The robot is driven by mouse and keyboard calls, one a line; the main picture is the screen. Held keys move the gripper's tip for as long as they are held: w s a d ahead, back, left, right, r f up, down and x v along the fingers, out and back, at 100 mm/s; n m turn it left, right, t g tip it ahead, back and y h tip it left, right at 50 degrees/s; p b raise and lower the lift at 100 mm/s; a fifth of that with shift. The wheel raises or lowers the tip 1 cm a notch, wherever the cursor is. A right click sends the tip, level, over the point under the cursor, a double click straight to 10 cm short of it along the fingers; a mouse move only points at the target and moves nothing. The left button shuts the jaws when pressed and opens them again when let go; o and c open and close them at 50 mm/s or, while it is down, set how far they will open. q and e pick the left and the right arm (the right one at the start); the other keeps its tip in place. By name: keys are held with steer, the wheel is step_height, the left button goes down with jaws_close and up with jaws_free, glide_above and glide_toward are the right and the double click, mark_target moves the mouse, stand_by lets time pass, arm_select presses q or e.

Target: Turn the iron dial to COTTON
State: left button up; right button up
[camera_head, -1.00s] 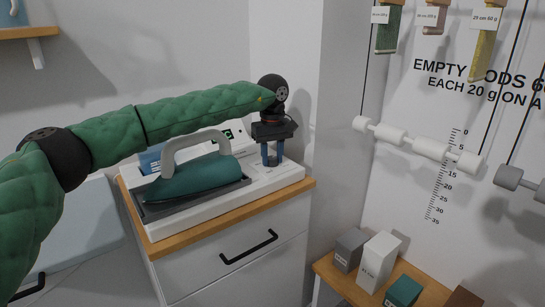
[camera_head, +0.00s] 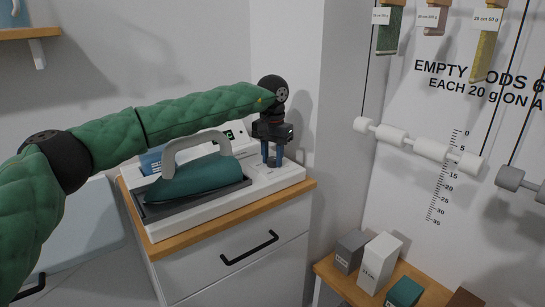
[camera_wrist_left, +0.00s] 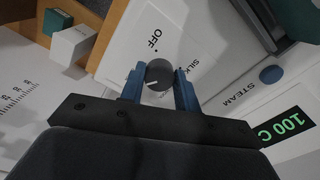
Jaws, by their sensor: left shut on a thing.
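The iron dial (camera_wrist_left: 159,74) is a dark round knob with a short white mark on the iron's white base (camera_wrist_left: 150,40). The words OFF and SILK show beside it; COTTON cannot be read. My left gripper (camera_head: 271,162) points down at the right end of the base. In the left wrist view its blue fingers (camera_wrist_left: 158,82) are shut on the dial, one on each side. The dial's white mark points to the lower left there, away from OFF and SILK. The teal iron (camera_head: 196,179) with a grey handle rests in its cradle, left of the gripper. My right gripper is not in view.
The base stands on a wood-topped white cabinet (camera_head: 235,222) against the wall. A round blue STEAM button (camera_wrist_left: 271,75) and a green display (camera_wrist_left: 284,127) reading 100 C lie beside the dial. Several blocks stand on a low shelf (camera_head: 337,277) to the right.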

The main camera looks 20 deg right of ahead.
mark_target(272, 158)
arm_select(q)
steer(key=shift+w+m, duration=0.1)
steer(key=shift+m, duration=1)
steer(key=o, duration=1)
steer(key=shift+r, duration=0.1)
steer(key=shift+r, duration=3.8)
